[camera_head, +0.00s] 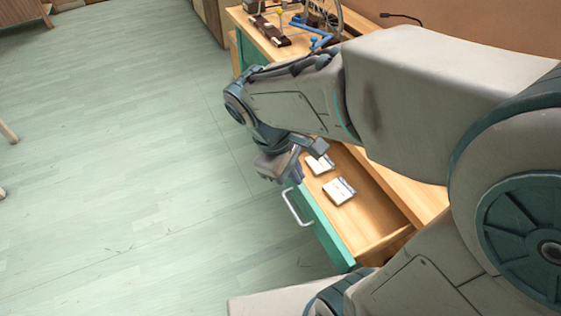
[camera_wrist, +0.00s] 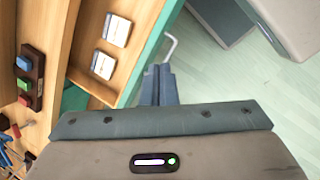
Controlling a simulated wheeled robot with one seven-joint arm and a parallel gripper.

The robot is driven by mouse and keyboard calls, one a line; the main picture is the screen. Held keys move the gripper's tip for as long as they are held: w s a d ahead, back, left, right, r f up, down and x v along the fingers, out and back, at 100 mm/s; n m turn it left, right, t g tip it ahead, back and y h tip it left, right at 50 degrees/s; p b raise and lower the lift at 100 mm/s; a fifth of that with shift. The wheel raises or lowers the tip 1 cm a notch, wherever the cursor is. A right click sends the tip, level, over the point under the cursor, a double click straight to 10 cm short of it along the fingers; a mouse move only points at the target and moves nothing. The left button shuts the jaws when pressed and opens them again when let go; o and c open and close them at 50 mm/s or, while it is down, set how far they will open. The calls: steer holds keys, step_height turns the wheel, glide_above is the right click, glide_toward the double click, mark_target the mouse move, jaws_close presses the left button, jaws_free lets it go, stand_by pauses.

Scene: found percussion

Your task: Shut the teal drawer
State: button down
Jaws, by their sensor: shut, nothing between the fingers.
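The teal drawer (camera_head: 321,230) stands pulled out from the wooden desk, its inside open to view. Its white bar handle (camera_head: 294,208) sticks out from the teal front; the handle also shows in the wrist view (camera_wrist: 171,46). Two small white boxes lie in the drawer, one nearer (camera_head: 339,191) and one farther (camera_head: 320,165). My gripper (camera_head: 296,172) is shut and empty, by the far end of the drawer front. In the wrist view my gripper's fingers (camera_wrist: 160,78) are together, just below the handle and close to the teal front. I cannot tell whether they touch it.
The desk top (camera_head: 262,40) carries a dark wooden block (camera_head: 270,30), blue parts (camera_head: 318,36) and a wheel. In the wrist view the block (camera_wrist: 30,75) shows coloured keys. The pale green floor (camera_head: 120,150) in front of the drawer is clear. My arm hides much of the desk.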

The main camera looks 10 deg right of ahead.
steer(key=w+a+f+n+h+b, duration=0.3)
steer(key=a+f+n+h+b, duration=0.15)
steer(key=f+n+b, duration=0.35)
steer(key=n+t+b, duration=0.2)
steer(key=n+b, duration=0.2)
steer(key=b, duration=0.2)
glide_toward(299, 195)
steer(key=shift+h, duration=0.45)
steer(key=f, duration=0.1)
steer(key=d+f, duration=0.1)
steer(key=f, duration=0.1)
steer(key=d+f, duration=0.1)
steer(key=f, duration=0.1)
steer(key=shift+w+d, duration=0.25)
steer(key=shift+w, duration=0.1)
steer(key=shift+w+d+r, duration=0.15)
steer(key=shift+d, duration=0.4)
steer(key=shift+d, duration=0.1)
